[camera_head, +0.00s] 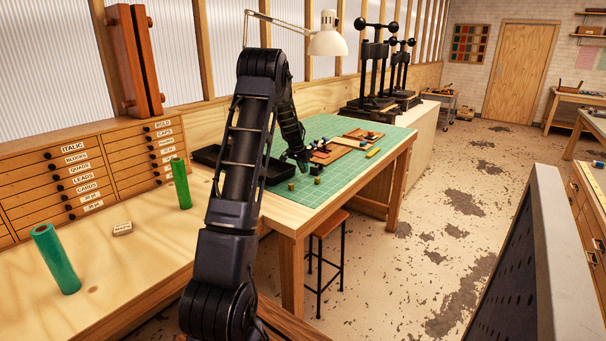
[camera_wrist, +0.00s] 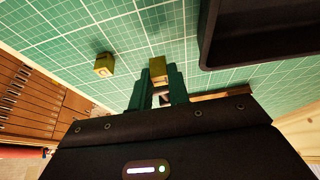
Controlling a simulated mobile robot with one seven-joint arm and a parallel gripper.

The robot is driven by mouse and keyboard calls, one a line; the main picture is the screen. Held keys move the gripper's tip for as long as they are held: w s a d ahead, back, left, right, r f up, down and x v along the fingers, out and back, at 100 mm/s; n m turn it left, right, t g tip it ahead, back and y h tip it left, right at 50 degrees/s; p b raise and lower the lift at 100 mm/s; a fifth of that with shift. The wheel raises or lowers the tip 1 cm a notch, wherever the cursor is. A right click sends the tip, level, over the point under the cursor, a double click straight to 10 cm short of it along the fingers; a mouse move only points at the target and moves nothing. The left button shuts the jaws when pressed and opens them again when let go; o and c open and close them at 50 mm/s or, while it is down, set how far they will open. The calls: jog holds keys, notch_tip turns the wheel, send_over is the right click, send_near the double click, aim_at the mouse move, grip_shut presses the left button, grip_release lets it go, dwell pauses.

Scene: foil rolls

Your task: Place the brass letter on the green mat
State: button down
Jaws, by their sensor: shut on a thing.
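The brass letter (camera_wrist: 157,68) is a small yellow-gold block between my fingertips in the wrist view. My gripper (camera_wrist: 158,84) is shut on it, low over the green mat (camera_wrist: 120,28). I cannot tell whether the block touches the mat. A second, similar brass block (camera_wrist: 104,64) stands apart to the left on the mat. In the head view my gripper (camera_head: 303,164) is over the near part of the green mat (camera_head: 325,127), with small brass blocks (camera_head: 291,186) near it. The held letter is hard to make out there.
A black tray (camera_wrist: 206,50) lies close to the right of my fingers. Wooden boards with small items (camera_head: 345,145) lie farther along the mat. A lamp (camera_head: 328,42) hangs above the bench. Green rolls (camera_head: 56,258) stand on the near bench. A stool (camera_head: 330,232) stands below.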

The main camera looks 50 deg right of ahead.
aim_at(302, 171)
jog(key=shift+f, duration=1.5)
jog(key=shift+f, duration=0.15)
jog(key=c, duration=1.3)
grip_release()
jog(key=shift+c, duration=0.2)
